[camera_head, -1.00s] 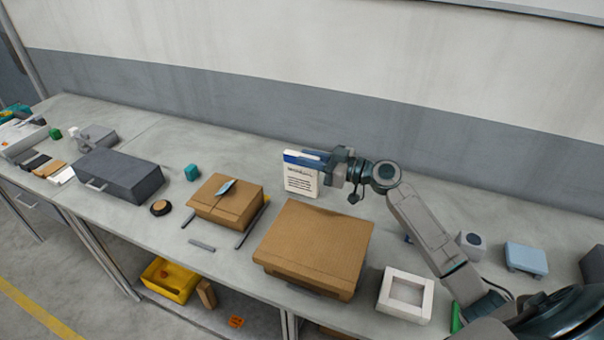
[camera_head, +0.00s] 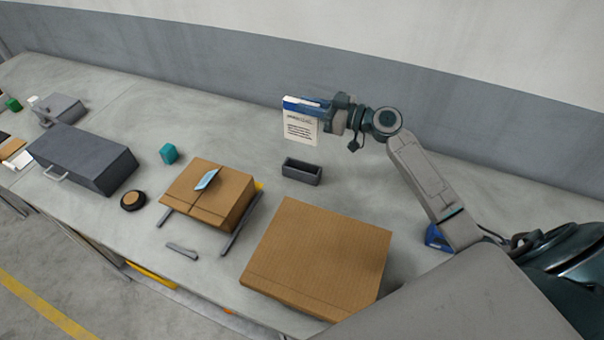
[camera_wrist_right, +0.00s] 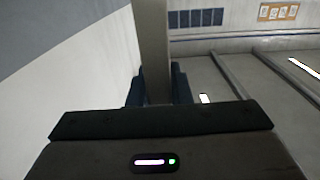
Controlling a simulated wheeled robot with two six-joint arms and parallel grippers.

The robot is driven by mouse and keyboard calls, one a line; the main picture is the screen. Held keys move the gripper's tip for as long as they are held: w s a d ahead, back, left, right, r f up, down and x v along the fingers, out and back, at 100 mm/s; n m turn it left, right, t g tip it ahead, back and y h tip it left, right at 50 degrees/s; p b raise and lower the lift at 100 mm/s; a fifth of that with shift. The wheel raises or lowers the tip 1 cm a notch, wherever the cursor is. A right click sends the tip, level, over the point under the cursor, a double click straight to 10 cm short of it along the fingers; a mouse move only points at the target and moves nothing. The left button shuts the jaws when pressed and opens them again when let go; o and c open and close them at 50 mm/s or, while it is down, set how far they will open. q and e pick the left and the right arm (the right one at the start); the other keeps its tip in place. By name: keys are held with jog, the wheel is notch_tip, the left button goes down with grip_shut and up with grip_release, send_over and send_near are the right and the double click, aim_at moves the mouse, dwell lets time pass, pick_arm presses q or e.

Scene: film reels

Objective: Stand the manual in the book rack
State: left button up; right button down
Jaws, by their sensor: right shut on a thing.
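The manual (camera_head: 300,129) is a white booklet with a blue band across its top and dark print on its face. My right gripper (camera_head: 327,110) is shut on its upper right part and holds it upright in the air. In the right wrist view the manual (camera_wrist_right: 152,45) shows edge-on as a pale slab between the dark fingers (camera_wrist_right: 157,88). The book rack (camera_head: 302,176), a small dark grey open-topped holder, stands on the bench. In the head view it appears just below the manual, apart from it, and its slot looks empty. My left gripper is not in view.
A large cardboard box (camera_head: 318,255) stands in front of the rack, and a smaller one (camera_head: 210,193) with a blue item on it stands to the left. Bench space behind the rack is clear.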

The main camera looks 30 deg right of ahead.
aim_at(308, 142)
notch_tip(308, 142, down, 5)
jog(key=b, duration=0.4)
jog(key=shift+f+b, duration=0.1)
jog(key=shift+b, duration=0.25)
jog(key=shift+f, duration=0.25)
notch_tip(308, 142, down, 4)
jog(key=shift+a+f+p, duration=0.15)
jog(key=shift+f+p, duration=0.1)
jog(key=shift+p, duration=0.7)
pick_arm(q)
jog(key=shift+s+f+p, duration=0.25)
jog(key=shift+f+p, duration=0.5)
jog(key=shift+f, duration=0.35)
pick_arm(e)
notch_tip(308, 142, down, 5)
jog(key=shift+f, duration=0.1)
